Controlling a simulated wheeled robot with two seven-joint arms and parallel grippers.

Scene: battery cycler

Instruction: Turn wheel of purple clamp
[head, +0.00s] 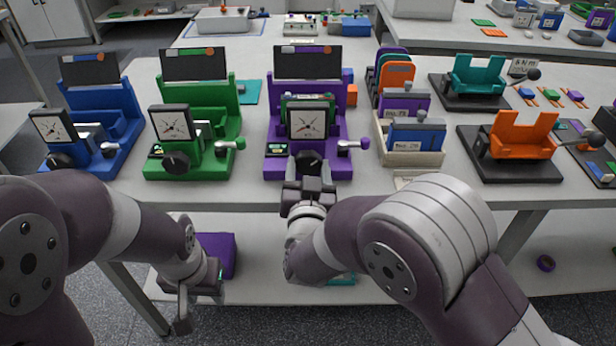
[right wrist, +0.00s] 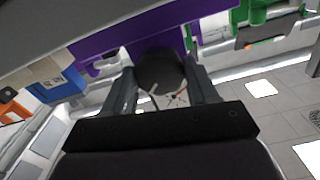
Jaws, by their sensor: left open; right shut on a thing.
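My right gripper (head: 309,172) is at this wheel from the front. In the right wrist view the fingers sit on both sides of the black wheel (right wrist: 160,70), shut on it. My left gripper (head: 190,305) hangs low in front of the table's lower shelf, open and empty.
A green clamp (head: 225,105) and a blue clamp (head: 110,115) stand left of the purple one. A cream tray (head: 425,158) with coloured plates stands close on its right. Teal and orange cradles (head: 520,140) are further right. The table's front edge (head: 400,192) runs below the clamps.

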